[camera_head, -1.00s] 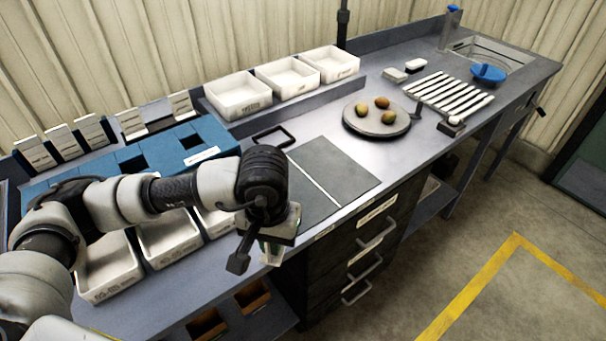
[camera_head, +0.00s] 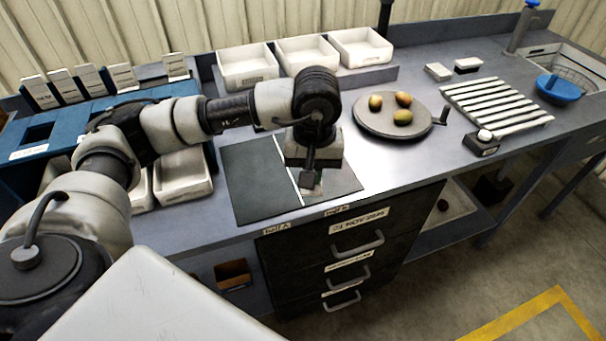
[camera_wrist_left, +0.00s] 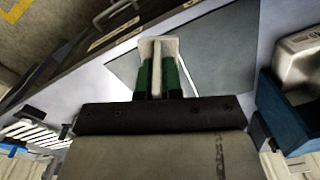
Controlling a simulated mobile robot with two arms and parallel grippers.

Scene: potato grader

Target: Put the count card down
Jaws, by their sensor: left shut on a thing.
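My left gripper (camera_head: 312,187) is above the front part of the dark two-part mat (camera_head: 253,178), near the white dividing line and to its right. It is shut on a pale count card (camera_wrist_left: 156,50), which stands between the green finger pads in the left wrist view. In the head view only a small pale bit of the card shows under the fingers. I cannot tell whether the card touches the mat. My right gripper is not in view.
A round turntable (camera_head: 365,125) with several potatoes stands right of the mat. A slatted rack (camera_head: 490,105), a small device (camera_head: 481,144) and a blue bowl (camera_head: 558,90) are farther right. White bins (camera_head: 247,70) line the back. Several cards stand in the blue holder (camera_head: 95,120) at left.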

